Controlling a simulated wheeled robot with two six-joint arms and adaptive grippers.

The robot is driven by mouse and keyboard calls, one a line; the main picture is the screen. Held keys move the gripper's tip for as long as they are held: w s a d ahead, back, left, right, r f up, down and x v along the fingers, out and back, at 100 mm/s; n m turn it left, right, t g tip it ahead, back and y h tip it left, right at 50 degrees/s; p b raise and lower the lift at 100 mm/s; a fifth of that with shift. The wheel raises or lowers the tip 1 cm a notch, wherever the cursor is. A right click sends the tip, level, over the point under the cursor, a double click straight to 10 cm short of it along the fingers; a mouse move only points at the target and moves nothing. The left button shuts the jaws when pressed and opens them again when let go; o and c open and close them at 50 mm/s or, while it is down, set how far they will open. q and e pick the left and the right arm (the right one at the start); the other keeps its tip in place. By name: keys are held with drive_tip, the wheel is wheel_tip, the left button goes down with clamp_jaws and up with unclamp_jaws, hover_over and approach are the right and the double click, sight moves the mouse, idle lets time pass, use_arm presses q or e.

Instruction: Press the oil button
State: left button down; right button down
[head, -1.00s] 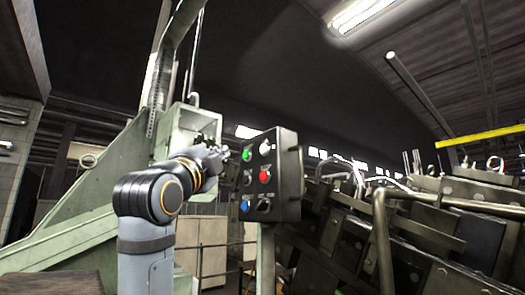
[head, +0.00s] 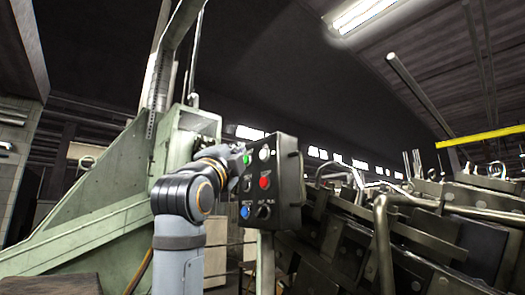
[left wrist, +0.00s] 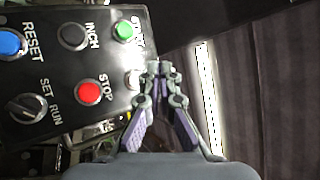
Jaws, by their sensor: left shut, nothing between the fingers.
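The control box (head: 283,180) has a dark front panel with several buttons. In the left wrist view, a white button (left wrist: 132,80) sits at the panel's edge beside the fingertips; its label is not readable, and I see no "oil" lettering. It also shows in the head view (head: 264,153). A green button (left wrist: 124,30) and a red STOP button (left wrist: 89,91) are near it. My left gripper (left wrist: 158,68) is shut and empty, its tips just right of the white button. I cannot tell if they touch. In the head view, my left gripper (head: 236,160) is in front of the panel's left side.
The panel also has a black INCH button (left wrist: 73,36), a blue RESET button (left wrist: 10,43) and a SET/RUN knob (left wrist: 27,109). A green machine frame (head: 95,215) stands left. Dark metal machinery (head: 440,230) fills the right.

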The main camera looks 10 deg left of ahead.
sight(264, 155)
use_arm(q)
drive_tip(key=shift+w+d+p, duration=0.45)
drive_tip(key=shift+w+d, duration=0.7)
drive_tip(key=shift+w, duration=0.3)
drive_tip(key=shift+w+d, duration=0.1)
idle(0.4)
drive_tip(key=shift+w+d, duration=0.2)
drive_tip(key=shift+w+d+y+p, duration=0.2)
drive_tip(key=shift+w+y+p, duration=0.1)
drive_tip(key=shift+w, duration=0.05)
idle(0.8)
drive_tip(key=shift+s, duration=0.1)
drive_tip(key=shift+s+a+b, duration=0.45)
drive_tip(key=shift+s+b, duration=0.05)
drive_tip(key=shift+s, duration=0.05)
